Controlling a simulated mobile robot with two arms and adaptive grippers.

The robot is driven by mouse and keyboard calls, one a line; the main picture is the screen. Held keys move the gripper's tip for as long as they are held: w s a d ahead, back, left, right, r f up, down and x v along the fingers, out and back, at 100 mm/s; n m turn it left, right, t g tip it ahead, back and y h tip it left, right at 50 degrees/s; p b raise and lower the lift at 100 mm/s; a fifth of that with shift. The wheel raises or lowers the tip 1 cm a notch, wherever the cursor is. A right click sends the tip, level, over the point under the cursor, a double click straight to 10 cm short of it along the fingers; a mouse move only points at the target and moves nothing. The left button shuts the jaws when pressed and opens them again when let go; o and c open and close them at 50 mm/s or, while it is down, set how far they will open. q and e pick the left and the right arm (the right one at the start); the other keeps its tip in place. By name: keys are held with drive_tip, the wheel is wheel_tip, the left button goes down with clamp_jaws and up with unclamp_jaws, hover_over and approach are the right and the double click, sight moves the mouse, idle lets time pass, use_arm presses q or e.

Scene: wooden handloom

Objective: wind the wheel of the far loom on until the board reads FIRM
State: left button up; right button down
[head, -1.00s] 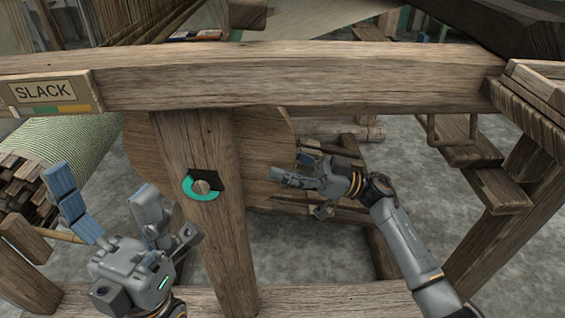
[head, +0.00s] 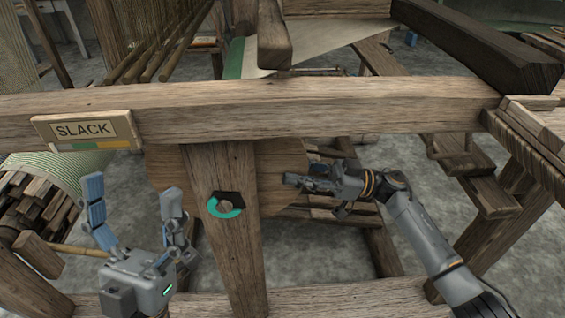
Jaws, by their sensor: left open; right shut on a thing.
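The board (head: 84,131) on the left of the loom's front beam reads SLACK, with a coloured strip under the word. The wheel (head: 275,165) is a wooden disc partly hidden behind an upright post (head: 232,260). A teal and black ring mark (head: 224,205) is on the post. My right gripper (head: 291,180) reaches in from the right and is shut on the wheel at its right edge; the exact contact is hard to see. My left gripper (head: 133,195) is open and empty, fingers up, in front of the loom left of the post.
The thick front beam (head: 320,105) crosses above both grippers. A cloth roll and a wooden toothed drum (head: 35,205) are at the left, near my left gripper. Stepped wooden bars (head: 485,190) and a slanted post stand at the right. Grey floor shows between.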

drive_tip(key=shift+r+h+p, duration=0.3)
drive_tip(key=shift+r+p, duration=0.25)
drive_tip(key=shift+p, duration=0.6)
use_arm(q)
drive_tip(key=w+d+f+g+y+p, duration=0.15)
drive_tip(key=w+f+g+y, duration=0.25)
drive_tip(key=w+f+g, duration=0.65)
use_arm(e)
drive_tip(key=shift+r, duration=0.25)
drive_tip(key=shift+r+h+p, duration=0.35)
drive_tip(key=shift+h+p, duration=0.15)
drive_tip(key=shift+p, duration=0.7)
drive_tip(key=shift+r+p, duration=0.2)
drive_tip(key=shift+p, duration=0.6)
use_arm(q)
drive_tip(key=s+a+f+g+y, duration=0.1)
drive_tip(key=s+f+g, duration=0.1)
drive_tip(key=f, duration=0.3)
drive_tip(key=s+a+f+g+y, duration=0.1)
drive_tip(key=s+a+f+g, duration=0.1)
drive_tip(key=f+g, duration=0.2)
drive_tip(key=s+a+f+g+y, duration=0.1)
drive_tip(key=s+f+g, duration=0.1)
drive_tip(key=f+g, duration=0.2)
wheel_tip(320, 180, down, 4)
drive_tip(key=shift+s+a+r+n, duration=0.2)
drive_tip(key=shift+s+a+n, duration=0.1)
drive_tip(key=shift+s+n, duration=0.1)
